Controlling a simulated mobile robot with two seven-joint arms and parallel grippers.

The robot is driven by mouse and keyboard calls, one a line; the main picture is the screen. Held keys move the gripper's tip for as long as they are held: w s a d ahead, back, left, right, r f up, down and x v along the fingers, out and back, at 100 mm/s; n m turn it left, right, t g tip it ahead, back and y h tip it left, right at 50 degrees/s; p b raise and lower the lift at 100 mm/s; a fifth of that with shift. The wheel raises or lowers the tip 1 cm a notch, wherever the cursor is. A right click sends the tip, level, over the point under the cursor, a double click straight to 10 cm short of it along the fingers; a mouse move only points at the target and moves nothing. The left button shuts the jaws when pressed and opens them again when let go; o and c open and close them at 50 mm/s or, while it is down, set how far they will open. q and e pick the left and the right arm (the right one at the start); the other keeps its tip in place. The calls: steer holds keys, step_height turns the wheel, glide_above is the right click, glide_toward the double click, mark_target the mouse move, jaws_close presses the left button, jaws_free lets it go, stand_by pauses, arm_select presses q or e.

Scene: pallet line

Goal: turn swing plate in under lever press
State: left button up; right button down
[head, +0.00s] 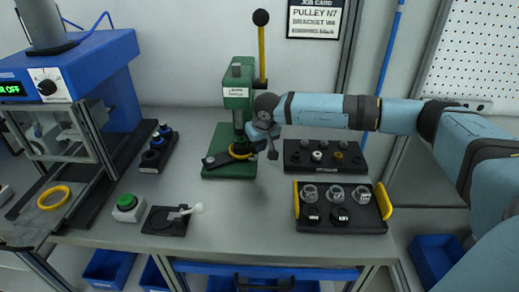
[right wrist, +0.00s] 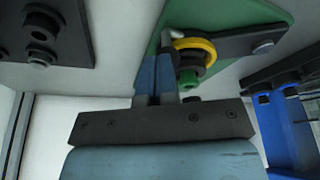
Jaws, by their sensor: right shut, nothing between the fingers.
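The green lever press (head: 237,100) stands at the back middle of the bench, its yellow lever (head: 262,55) upright with a black knob. The dark swing plate (head: 217,160) lies low over the press base, its outer end pointing left. A yellow ring (head: 240,151) sits around a dark part at its right end, close below the ram; exact alignment is unclear. My right gripper (head: 271,152) is shut and empty, just right of the ring. In the right wrist view, the fingers (right wrist: 158,60) are beside the yellow ring (right wrist: 198,47) and swing plate (right wrist: 245,42); contact is unclear. My left gripper is out of view.
A dark parts tray (head: 325,170) stands right of the press, with a yellow-handled tray (head: 342,221) before it. A blue machine (head: 75,75) is at left. A green button box (head: 128,208) and a black pad (head: 166,222) sit front left. The middle front is clear.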

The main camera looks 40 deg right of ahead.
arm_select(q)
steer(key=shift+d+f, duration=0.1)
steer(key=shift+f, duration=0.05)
arm_select(e)
steer(key=shift+w+d, duration=0.2)
steer(key=shift+w, duration=0.1)
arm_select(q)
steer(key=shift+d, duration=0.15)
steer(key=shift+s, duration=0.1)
